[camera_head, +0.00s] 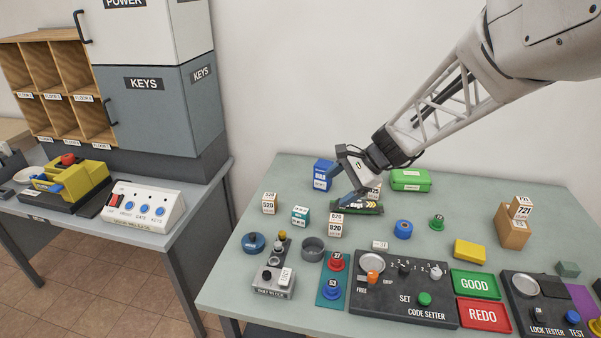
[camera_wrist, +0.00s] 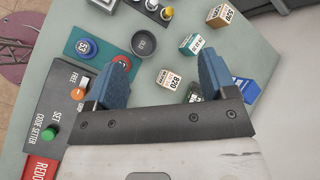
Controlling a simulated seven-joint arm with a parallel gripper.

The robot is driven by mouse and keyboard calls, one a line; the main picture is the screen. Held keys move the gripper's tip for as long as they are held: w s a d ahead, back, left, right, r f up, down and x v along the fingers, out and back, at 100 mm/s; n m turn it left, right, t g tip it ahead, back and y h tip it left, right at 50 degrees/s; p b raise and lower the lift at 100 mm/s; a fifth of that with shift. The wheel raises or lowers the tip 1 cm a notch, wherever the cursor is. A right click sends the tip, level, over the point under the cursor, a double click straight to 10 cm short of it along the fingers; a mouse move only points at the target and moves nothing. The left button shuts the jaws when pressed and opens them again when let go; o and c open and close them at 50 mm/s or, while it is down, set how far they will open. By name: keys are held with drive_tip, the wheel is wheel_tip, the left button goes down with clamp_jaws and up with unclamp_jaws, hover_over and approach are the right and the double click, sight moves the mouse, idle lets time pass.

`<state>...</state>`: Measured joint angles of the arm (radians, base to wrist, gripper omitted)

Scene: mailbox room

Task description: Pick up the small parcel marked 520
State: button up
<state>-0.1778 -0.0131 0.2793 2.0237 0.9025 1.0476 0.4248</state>
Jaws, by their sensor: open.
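The small parcel marked 520 (camera_head: 269,204) is a little white and tan box standing at the left back of the green-grey table in the head view. It also shows at the top right in the wrist view (camera_wrist: 222,17). My gripper (camera_head: 352,190) is open with blue fingers, over the table to the right of that parcel and apart from it. In the wrist view my gripper (camera_wrist: 166,68) has a similar box, seemingly marked 820 (camera_wrist: 168,80), showing between its fingers. That box (camera_head: 336,226) stands in front of my gripper in the head view.
A teal and white box (camera_head: 300,216) stands between the two similar boxes. A blue box (camera_head: 323,174) is behind. A dark green item with yellow marks (camera_head: 343,208) lies under my gripper. A grey cup (camera_head: 313,247) and the code setter panel (camera_head: 405,290) are nearer the front.

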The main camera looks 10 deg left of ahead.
drive_tip(key=w+a+f+m+y, duration=0.2)
drive_tip(key=w+a+f+m, duration=0.2)
drive_tip(key=w+a+f, duration=0.45)
drive_tip(key=m+y, duration=0.3)
drive_tip(key=m, duration=0.1)
approach(275, 197)
drive_tip(key=x, duration=0.4)
drive_tip(key=shift+a, duration=0.3)
drive_tip(key=shift+x, duration=1.2)
drive_tip(key=shift+a+f, duration=0.1)
drive_tip(key=shift+x, duration=2.5)
drive_tip(key=shift+c, duration=0.4)
